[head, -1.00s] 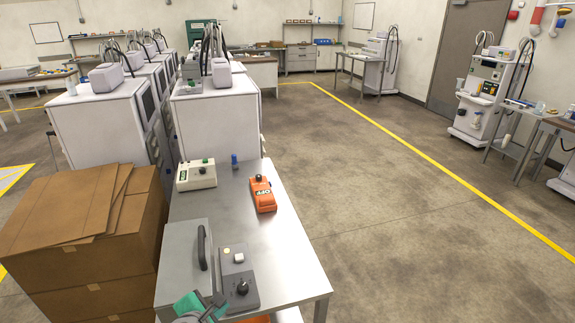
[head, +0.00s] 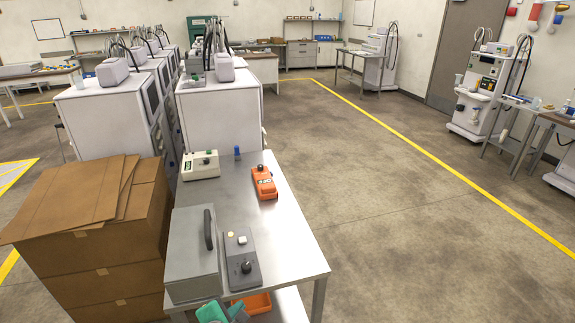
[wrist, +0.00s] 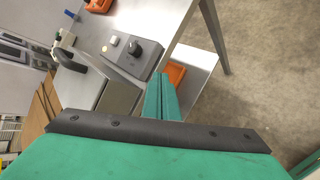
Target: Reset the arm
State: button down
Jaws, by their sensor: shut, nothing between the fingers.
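My gripper (head: 222,313) is teal and dark grey, at the bottom edge of the head view, low at the near end of the steel table (head: 285,240). Only a part of it shows there. In the wrist view its teal fingers (wrist: 163,98) are together with nothing between them. A grey control box (head: 242,258) with a black knob and a pale button lies on the table. It also shows beyond the fingers in the wrist view (wrist: 122,62).
A grey metal case (head: 190,262) with a black handle stands beside the control box. An orange device (head: 264,183) and a cream box (head: 201,166) lie farther back. An orange bin (head: 256,303) sits under the tabletop. Cardboard boxes (head: 95,240) stand left. Open floor (head: 400,220) lies right.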

jog(key=s+d+f+m+t+y, duration=0.25)
jog(key=s+d+f+m, duration=0.55)
jog(key=s+d+f, duration=0.4)
jog(key=s+r+m+t, duration=0.1)
jog(key=s+r+m, duration=0.1)
jog(key=s+m, duration=0.3)
jog(key=s+r+m+t, duration=0.1)
jog(key=s+r+m, duration=0.2)
jog(key=s, duration=0.7)
jog(key=s+d+r+m+t, duration=0.1)
jog(key=s+r+m, duration=0.2)
jog(key=s+m, duration=0.4)
jog(key=shift+s+m+h, duration=0.2)
jog(key=shift+m+h, duration=0.2)
jog(key=shift+h, duration=0.05)
jog(key=shift+d, duration=0.1)
